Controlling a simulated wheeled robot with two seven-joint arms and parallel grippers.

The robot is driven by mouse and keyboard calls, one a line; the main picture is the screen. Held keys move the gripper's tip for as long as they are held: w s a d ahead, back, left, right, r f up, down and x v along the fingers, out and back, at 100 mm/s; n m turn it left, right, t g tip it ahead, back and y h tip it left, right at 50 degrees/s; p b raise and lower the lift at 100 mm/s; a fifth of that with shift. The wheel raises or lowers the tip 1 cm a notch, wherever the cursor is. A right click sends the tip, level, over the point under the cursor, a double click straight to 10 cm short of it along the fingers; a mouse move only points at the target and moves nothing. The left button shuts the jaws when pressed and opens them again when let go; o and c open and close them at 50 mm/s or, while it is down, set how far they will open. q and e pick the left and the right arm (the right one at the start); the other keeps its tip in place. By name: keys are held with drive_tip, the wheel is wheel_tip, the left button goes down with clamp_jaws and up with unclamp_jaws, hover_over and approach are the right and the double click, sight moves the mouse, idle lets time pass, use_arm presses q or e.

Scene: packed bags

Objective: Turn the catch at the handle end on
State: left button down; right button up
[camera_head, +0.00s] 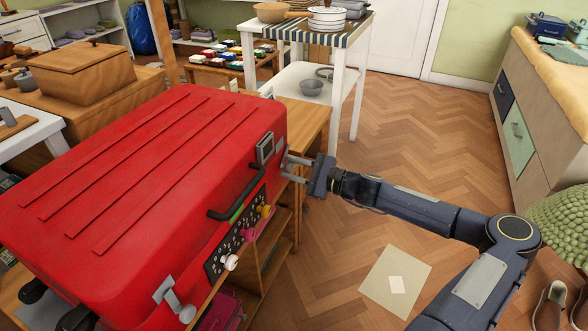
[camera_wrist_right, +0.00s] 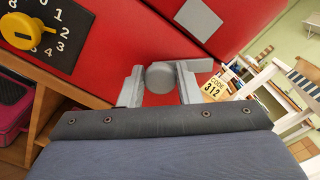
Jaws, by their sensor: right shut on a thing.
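A big red case (camera_head: 150,150) lies on a wooden stand. Its front has a black handle (camera_head: 238,203), a grey catch (camera_head: 265,149) at the far end and another grey catch (camera_head: 168,292) at the near end. My right gripper (camera_head: 288,168) is at the far catch. In the right wrist view, its two fingers (camera_wrist_right: 160,88) are shut on the round grey knob (camera_wrist_right: 160,76) of the catch, one on each side. The grey plate of the catch (camera_wrist_right: 199,18) shows just above it. My left gripper is not in view.
A black panel (camera_head: 217,262) with white, pink and yellow dials sits below the handle. A white shelf table (camera_head: 340,95) stands behind. The wooden floor to the right is mostly clear.

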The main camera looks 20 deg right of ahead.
drive_tip(key=n, duration=0.2)
drive_tip(key=n+b, duration=0.1)
drive_tip(key=n, duration=0.1)
drive_tip(key=shift+f+n, duration=0.2)
drive_tip(key=shift+n, duration=0.1)
drive_tip(key=shift+n+b, duration=1.4)
drive_tip(key=shift+n, duration=1.2)
drive_tip(key=o, duration=0.9)
drive_tip(key=shift+o, duration=0.2)
drive_tip(key=shift+s+r, duration=0.1)
